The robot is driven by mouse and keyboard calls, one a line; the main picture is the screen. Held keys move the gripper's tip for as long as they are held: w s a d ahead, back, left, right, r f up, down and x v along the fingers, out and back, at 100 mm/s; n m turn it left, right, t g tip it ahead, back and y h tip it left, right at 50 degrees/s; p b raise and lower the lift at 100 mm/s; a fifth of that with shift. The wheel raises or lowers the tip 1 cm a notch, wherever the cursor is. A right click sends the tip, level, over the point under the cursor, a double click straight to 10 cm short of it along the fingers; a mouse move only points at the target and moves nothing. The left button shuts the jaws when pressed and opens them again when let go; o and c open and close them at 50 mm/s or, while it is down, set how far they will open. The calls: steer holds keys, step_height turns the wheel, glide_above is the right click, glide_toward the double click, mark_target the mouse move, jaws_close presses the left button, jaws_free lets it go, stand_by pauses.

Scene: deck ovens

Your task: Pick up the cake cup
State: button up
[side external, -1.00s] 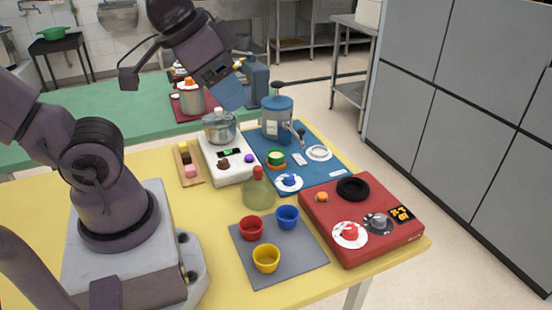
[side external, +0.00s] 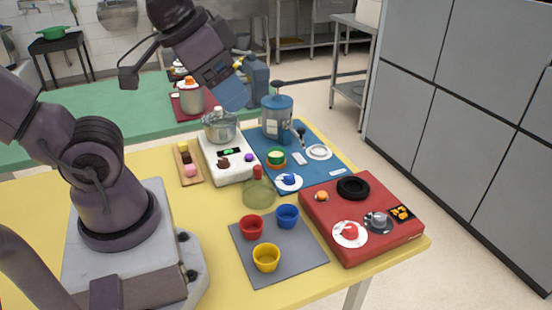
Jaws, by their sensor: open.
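A narrow wooden board (side external: 194,183) on the yellow table carries small cake-like pieces in yellow, dark brown and pink (side external: 190,170). I cannot tell for sure which small thing is the cake cup. My gripper (side external: 233,97) hangs open at the upper middle, above and behind the steel pot, and appears empty. It is well above the table, apart from the board and the cups. Its fingertips are small in this view.
A white cooker (side external: 239,172) with a steel pot (side external: 219,127) stands beside the board.

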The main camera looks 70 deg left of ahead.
steer(key=w+a+f+n+g+y, duration=0.1)
steer(key=w+a+f+g, duration=0.2)
steer(key=w+a+f, duration=0.15)
steer(key=m+g, duration=0.2)
steer(key=m, duration=2)
glide_toward(276, 152)
steer(key=d+f, duration=0.2)
steer(key=f, duration=0.1)
steer(key=shift+s+d+y, duration=0.1)
steer(key=shift+s+y, duration=0.05)
steer(key=shift+y, duration=0.25)
steer(key=shift+a+f, duration=0.2)
steer(key=shift+f, duration=0.75)
steer(key=shift+a+f, duration=0.2)
steer(key=shift+f, duration=0.75)
steer(key=shift+a+f, duration=0.2)
steer(key=shift+f, duration=0.75)
steer(key=c, duration=0.7)
steer(key=shift+r, duration=0.1)
